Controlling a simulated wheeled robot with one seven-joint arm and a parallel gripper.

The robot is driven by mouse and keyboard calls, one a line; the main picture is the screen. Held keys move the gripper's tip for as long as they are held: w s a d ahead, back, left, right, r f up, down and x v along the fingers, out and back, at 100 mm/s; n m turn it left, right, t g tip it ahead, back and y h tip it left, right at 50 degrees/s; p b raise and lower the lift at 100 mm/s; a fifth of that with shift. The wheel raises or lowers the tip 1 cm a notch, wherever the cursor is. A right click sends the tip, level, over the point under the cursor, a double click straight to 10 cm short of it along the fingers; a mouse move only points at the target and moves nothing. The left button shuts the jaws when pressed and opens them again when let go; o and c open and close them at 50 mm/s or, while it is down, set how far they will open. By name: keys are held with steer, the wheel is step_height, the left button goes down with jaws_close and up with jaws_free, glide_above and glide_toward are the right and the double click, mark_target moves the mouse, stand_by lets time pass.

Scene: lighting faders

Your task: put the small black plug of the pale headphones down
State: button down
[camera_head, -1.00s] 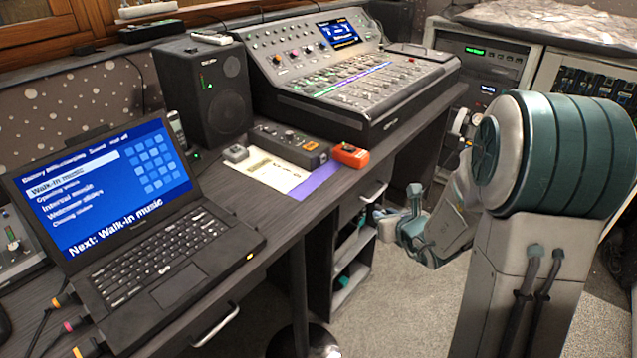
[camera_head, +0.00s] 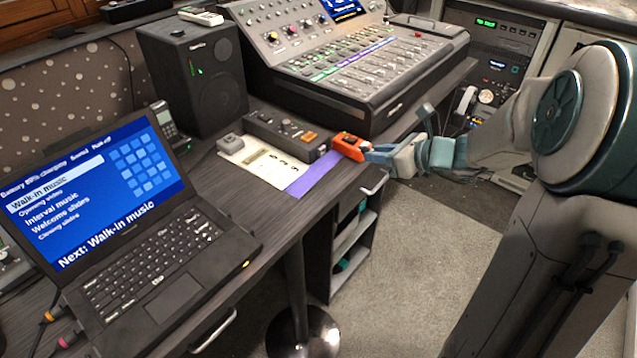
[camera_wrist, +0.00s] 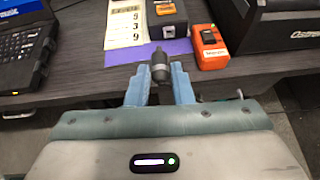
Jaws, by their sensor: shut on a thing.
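In the wrist view, a small black plug (camera_wrist: 158,68) sits between the two blue fingers of my gripper (camera_wrist: 158,78), which is shut on it. Its narrow tip points away from me, toward the desk. In the head view, my gripper (camera_head: 372,153) is at the desk's front edge, beside the orange device. I cannot make out the plug in the head view. The pale headphones are not recognisable in either view.
The dark desk (camera_wrist: 75,75) has a purple sheet (camera_head: 318,174), a printed card (camera_head: 262,162), a black box (camera_head: 287,135) and an orange device (camera_head: 350,146) near the gripper. The mixing console (camera_head: 370,70) stands behind. A laptop (camera_head: 150,260) is at left. Bare desk lies between.

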steer(key=b, duration=0.4)
glide_above(326, 194)
steer(key=shift+n, duration=0.3)
step_height(326, 194, down, 6)
steer(key=shift+f, duration=0.15)
steer(key=shift+w+f+b, duration=0.1)
steer(key=shift+f+b, duration=0.35)
steer(key=shift+f, duration=1.45)
steer(key=shift+f, duration=0.15)
steer(key=shift+f+b, duration=0.25)
steer(key=shift+b, duration=0.15)
steer(key=c, duration=1.3)
jaws_free()
